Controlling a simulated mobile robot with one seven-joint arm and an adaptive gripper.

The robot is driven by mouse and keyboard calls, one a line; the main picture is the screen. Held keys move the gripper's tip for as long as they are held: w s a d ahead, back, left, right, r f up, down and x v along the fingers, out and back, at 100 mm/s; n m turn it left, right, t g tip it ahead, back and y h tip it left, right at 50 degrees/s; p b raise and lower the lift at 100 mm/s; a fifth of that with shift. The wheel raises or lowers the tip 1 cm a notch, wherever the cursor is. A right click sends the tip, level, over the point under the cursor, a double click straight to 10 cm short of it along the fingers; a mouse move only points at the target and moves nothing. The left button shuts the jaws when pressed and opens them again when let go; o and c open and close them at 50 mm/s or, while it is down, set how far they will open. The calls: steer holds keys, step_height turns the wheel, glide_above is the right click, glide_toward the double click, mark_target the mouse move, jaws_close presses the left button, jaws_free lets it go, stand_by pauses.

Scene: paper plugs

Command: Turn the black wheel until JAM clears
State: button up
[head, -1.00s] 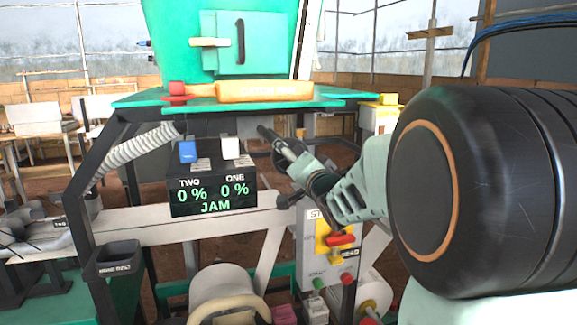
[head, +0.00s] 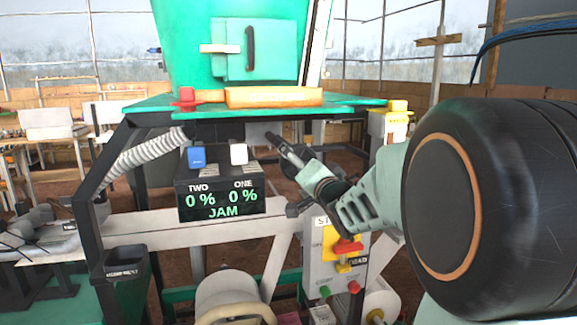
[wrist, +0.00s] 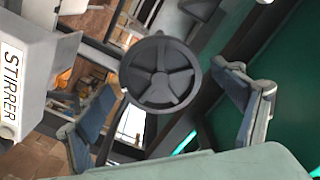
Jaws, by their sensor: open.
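The black wheel (wrist: 160,73), a round rim with several spokes, shows face-on in the wrist view. My gripper (wrist: 165,85) is open, with one blue-padded finger on each side of the wheel in that picture. I see no contact, and cannot tell how far off the wheel is. In the head view my gripper (head: 284,150) points away under the green shelf; its fingers are small there, and I cannot clearly make out the wheel. The black display (head: 221,200) reads TWO 0 %, ONE 0 % and JAM in green.
Blue (head: 196,156) and white (head: 239,154) blocks sit on top of the display. A control box (head: 334,262) with a red switch stands below my arm. A STIRRER box (wrist: 22,75) is left in the wrist view.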

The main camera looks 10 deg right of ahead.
steer(key=shift+s, duration=1.95)
steer(key=m+p, duration=0.7)
steer(key=m, duration=0.5)
steer(key=shift+p, duration=0.4)
steer(key=shift+w, duration=0.1)
steer(key=shift+w, duration=1.95)
